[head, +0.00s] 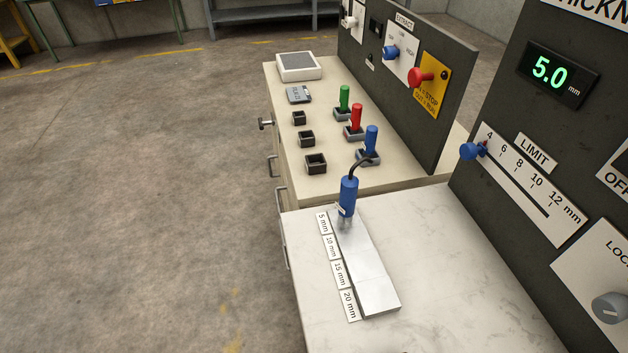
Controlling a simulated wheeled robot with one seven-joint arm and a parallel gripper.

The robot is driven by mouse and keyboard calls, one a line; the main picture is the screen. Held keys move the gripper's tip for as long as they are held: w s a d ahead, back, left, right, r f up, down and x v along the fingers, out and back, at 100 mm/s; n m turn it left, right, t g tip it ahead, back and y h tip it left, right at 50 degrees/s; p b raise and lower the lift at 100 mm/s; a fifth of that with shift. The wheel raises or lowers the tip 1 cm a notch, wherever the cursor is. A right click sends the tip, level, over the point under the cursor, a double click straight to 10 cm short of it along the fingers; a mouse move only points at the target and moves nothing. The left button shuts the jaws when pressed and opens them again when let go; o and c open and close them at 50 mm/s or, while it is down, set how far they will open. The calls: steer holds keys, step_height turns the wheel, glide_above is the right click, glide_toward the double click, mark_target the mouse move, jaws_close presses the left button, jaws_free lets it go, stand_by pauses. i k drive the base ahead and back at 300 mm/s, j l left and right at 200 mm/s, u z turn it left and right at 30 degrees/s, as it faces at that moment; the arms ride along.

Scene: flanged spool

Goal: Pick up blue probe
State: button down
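A blue cylindrical probe (348,195) stands nearly upright at the far end of a silver step block (369,277), by the 5 mm label. Its pale lower end is at the block; exact contact is hard to tell. A dark curved cable (358,165) runs from its top towards a blue upright cylinder (371,138) in a small grey holder. Green (344,97) and red (356,116) cylinders stand in similar holders behind it. My gripper is not in view.
A dark panel (568,150) with a display reading 5.0 mm and a blue slider knob (470,151) rises at right. Several small black square cups (315,163) and a white scale-like box (299,66) sit on the beige bench. Open floor lies left.

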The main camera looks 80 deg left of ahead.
mark_target(349, 183)
steer(key=u, duration=1.7)
steer(key=k+l+u, duration=0.15)
steer(key=k+l, duration=0.2)
steer(key=l, duration=0.15)
steer(key=k+l+u, duration=0.15)
steer(key=k+l, duration=0.2)
steer(key=l, duration=0.1)
